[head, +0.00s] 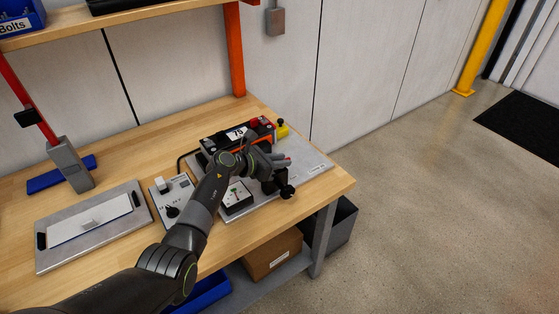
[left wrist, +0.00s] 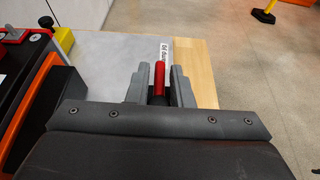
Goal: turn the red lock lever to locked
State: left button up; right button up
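The red lock lever (left wrist: 160,78) stands between the two fingers of my left gripper (left wrist: 160,88) in the left wrist view. A narrow gap shows on each side of it, so the gripper looks open around the lever, not closed on it. The lever's lower part is hidden by the gripper body. In the head view my left gripper (head: 284,160) is over the right part of a grey plate (head: 316,170), beside a black and orange battery unit (head: 224,142). Only a small bit of red shows at its fingertips there. My right gripper is in neither view.
A yellow block (head: 282,130) sits at the battery unit's right end. A small panel with a black knob (head: 172,211) and a grey tray (head: 52,250) lie left of my arm. The bench's right edge is close to the plate. A cardboard box (head: 272,256) stands below.

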pick_arm(q)
grip_shut()
